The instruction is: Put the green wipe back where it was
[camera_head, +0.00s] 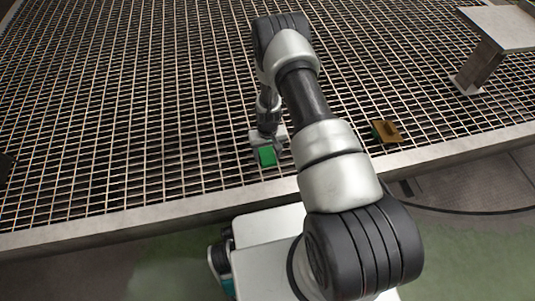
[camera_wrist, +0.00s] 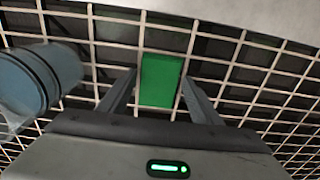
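The green wipe (camera_head: 266,156) is a small, flat, bright green rectangle at the near part of the metal grating. My gripper (camera_head: 272,148) is low over the grating, right at the wipe. In the wrist view the wipe (camera_wrist: 161,80) lies between the two fingertips of my gripper (camera_wrist: 160,77), one finger on each side and very close to its edges. I cannot tell whether the fingers touch it, or whether it rests on the grating or is held just above it. My arm hides part of the grating in the head view.
A pale raised stand (camera_head: 490,35) is at the upper right. A light metal rim (camera_head: 110,221) edges the grating. The grating to the left is largely clear.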

